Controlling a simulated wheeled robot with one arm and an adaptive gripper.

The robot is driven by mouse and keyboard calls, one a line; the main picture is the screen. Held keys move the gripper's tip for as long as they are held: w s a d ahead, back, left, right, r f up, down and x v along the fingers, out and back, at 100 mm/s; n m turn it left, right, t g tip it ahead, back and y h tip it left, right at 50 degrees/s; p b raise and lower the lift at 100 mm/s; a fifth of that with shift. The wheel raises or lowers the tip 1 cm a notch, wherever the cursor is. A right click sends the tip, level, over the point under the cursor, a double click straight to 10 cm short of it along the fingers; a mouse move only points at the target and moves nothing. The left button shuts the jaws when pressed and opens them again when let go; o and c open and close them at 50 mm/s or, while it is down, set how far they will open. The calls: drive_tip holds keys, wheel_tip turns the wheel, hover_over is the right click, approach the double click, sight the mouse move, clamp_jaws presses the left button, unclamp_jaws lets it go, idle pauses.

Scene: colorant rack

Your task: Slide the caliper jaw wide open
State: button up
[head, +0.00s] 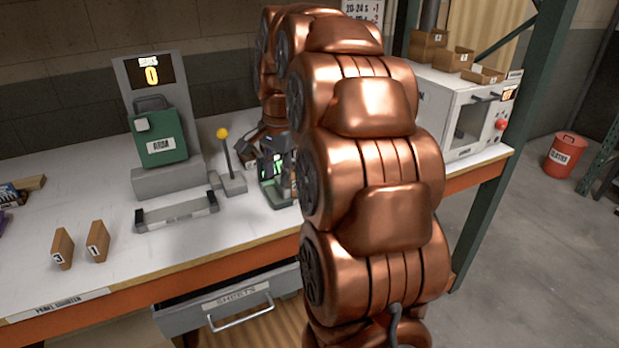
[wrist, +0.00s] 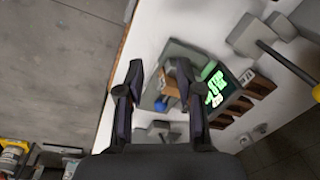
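The caliper appears to be the small dark device with a lit green display on the bench. In the head view the device (head: 276,192) stands right of the yellow-knobbed lever, partly hidden by my arm. In the wrist view its green display (wrist: 215,88) is just right of my right finger. A grey part (wrist: 178,50), a brown piece and a small blue part (wrist: 165,103) show between and beyond my fingers. I cannot tell which part is the jaw or how wide it stands. My gripper (wrist: 159,68) is open, fingers apart, above these parts; contact is unclear.
A lever with a yellow knob (head: 223,134), a green box (head: 160,135) on a scale and a grey tray (head: 177,213) stand to the left. Two wooden blocks (head: 63,248) stand near the front edge. A drawer (head: 225,300) is pulled out below. The bench front is mostly clear.

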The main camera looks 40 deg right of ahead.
drive_tip(key=w+d+m+b, duration=0.15)
drive_tip(key=d+m, duration=0.45)
drive_tip(key=d, duration=0.7)
drive_tip(key=shift+t+h, duration=0.3)
drive_tip(key=shift+h, duration=0.1)
drive_tip(key=shift+w+d+f+p, duration=0.1)
drive_tip(key=shift+w+f+p, duration=0.2)
drive_tip(key=shift+f, duration=1.1)
drive_tip(key=shift+w+d+f+p, duration=0.2)
drive_tip(key=shift+w+f, duration=0.15)
drive_tip(key=shift+f, duration=1.05)
drive_tip(key=shift+w+d+f+p, duration=0.1)
drive_tip(key=shift+w+f+p, duration=0.2)
drive_tip(key=shift+f, duration=1.1)
clamp_jaws()
